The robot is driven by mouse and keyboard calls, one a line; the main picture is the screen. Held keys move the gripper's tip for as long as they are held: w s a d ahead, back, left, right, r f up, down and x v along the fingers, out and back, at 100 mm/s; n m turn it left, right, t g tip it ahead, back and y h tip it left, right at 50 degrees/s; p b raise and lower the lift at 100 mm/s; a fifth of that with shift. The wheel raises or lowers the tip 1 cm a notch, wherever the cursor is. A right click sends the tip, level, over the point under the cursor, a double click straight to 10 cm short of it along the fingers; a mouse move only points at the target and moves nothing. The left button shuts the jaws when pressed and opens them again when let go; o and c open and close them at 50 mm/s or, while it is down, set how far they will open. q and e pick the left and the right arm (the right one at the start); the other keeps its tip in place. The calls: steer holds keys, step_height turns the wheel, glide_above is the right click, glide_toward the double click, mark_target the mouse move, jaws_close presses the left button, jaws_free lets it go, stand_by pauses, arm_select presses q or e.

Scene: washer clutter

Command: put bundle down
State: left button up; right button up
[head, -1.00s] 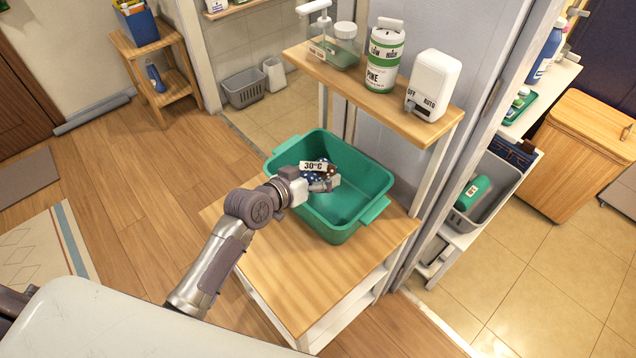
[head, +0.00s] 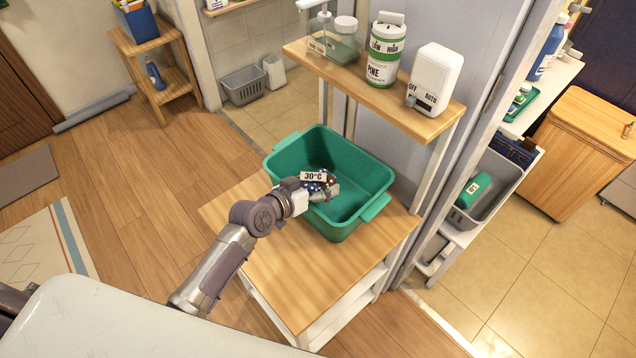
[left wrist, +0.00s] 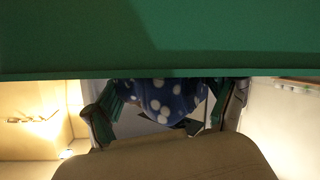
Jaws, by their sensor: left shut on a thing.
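The bundle (head: 319,188) is dark blue cloth with white dots, some brown, and a white tag reading 30°C. It is in the green basin (head: 354,165), which stands on a wooden table. My left gripper (head: 326,192) reaches into the basin from the left and is shut on the bundle. In the left wrist view the dotted cloth (left wrist: 170,100) shows between the fingers, and a green wall fills the top. I cannot tell whether the bundle touches the basin floor. My right gripper is not in view.
A raised shelf behind the basin holds a soap dispenser, a green-and-white PINE canister (head: 385,50) and a white box (head: 434,78) with a switch. The front of the wooden table (head: 290,275) is bare. A grey bin (head: 490,185) stands at the right.

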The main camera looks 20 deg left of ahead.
arm_select(q)
steer(key=o, duration=1)
steer(key=shift+r+p, duration=0.5)
steer(key=shift+r, duration=0.1)
steer(key=shift+b+v, duration=0.7)
steer(key=shift+v, duration=5.35)
steer(key=shift+d, duration=0.1)
